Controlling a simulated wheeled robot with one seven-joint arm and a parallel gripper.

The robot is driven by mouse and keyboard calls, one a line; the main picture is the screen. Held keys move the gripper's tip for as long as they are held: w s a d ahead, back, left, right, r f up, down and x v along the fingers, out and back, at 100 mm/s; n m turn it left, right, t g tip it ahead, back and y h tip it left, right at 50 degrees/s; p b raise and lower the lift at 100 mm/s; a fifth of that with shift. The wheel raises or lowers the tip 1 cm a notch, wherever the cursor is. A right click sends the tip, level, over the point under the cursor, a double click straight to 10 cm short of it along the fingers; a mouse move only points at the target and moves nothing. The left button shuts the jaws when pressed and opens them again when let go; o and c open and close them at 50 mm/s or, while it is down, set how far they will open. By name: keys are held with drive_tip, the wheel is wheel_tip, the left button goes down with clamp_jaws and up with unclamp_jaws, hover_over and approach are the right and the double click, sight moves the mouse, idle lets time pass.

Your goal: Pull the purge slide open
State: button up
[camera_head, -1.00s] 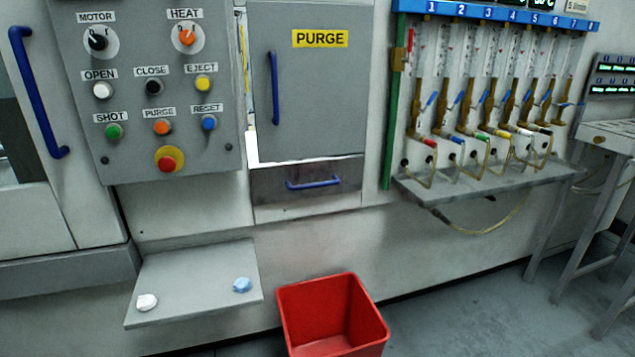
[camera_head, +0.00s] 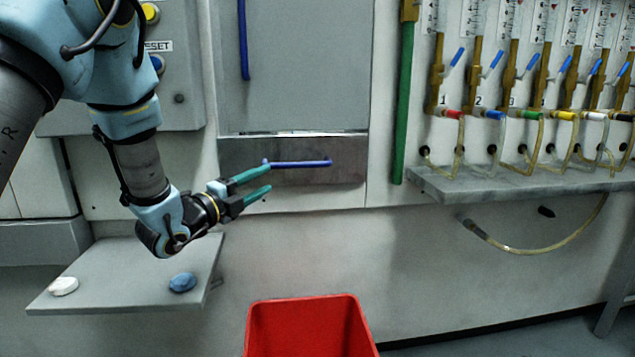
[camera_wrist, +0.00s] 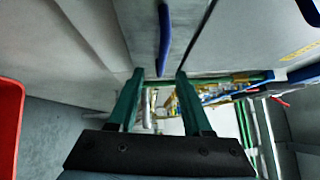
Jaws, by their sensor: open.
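The purge slide (camera_head: 345,176) is a grey drawer front below the grey purge door, flush with the machine face. Its blue bar handle (camera_head: 305,163) runs horizontally across it. My gripper (camera_head: 268,178) is open and empty at the handle's left end, and the upper green finger overlaps that end in the head view. In the wrist view the handle (camera_wrist: 164,40) appears upright, beyond the fingertips and roughly in line with the gap between them (camera_wrist: 159,76). The fingers are not around it there. I cannot tell whether a finger touches it.
A red bin (camera_head: 305,325) stands on the floor below the slide. A grey shelf (camera_head: 120,270) with a white and a blue lump is below my arm. A green post (camera_head: 404,105) and a hose ledge (camera_head: 520,186) are to the right.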

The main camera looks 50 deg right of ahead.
sight(296, 167)
drive_tip(key=shift+m+g+h, duration=0.3)
drive_tip(key=shift+m, duration=0.1)
drive_tip(key=d, duration=0.4)
drive_tip(key=d+r, duration=0.1)
drive_tip(key=d, duration=0.2)
drive_tip(key=d+p, duration=0.1)
drive_tip(key=d, duration=0.3)
drive_tip(key=shift+s+d+r, duration=0.1)
drive_tip(key=shift+d+r, duration=0.15)
drive_tip(key=shift+d, duration=0.05)
clamp_jaws()
idle(0.6)
